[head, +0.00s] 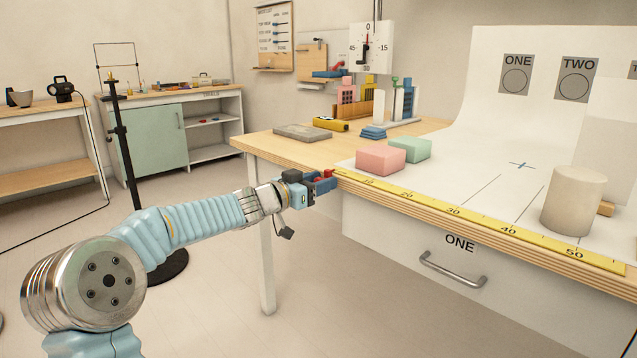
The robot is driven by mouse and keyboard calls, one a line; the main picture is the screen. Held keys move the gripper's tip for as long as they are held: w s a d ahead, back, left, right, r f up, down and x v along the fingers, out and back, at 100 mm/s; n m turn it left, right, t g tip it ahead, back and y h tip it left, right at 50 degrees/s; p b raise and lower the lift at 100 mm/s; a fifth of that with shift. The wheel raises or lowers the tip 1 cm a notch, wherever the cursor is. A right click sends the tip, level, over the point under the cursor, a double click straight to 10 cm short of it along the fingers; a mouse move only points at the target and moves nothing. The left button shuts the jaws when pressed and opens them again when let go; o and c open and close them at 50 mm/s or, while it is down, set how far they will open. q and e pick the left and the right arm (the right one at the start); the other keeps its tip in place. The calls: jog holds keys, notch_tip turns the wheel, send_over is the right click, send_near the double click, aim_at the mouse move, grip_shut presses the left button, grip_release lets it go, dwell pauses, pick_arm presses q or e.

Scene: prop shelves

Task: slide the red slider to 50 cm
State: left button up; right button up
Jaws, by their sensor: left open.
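A yellow ruler (482,221) runs along the table's front edge, its marks rising to the right, with 50 near the right end. A small red piece, which looks like the red slider (325,184), is at the ruler's low left end. My left gripper (320,186) is open at this red piece, in front of the table edge. The fingers partly hide the piece, and I cannot tell whether they touch it. My right gripper is out of view.
Pink (380,159) and green (411,149) blocks sit behind the ruler's left part. A cream cylinder (573,201) stands behind the ruler near 50. A drawer handle (452,270) juts out below the edge. A black stand (126,160) is at the left.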

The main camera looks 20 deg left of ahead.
pick_arm(q)
jog(key=shift+c, duration=0.2)
grip_shut()
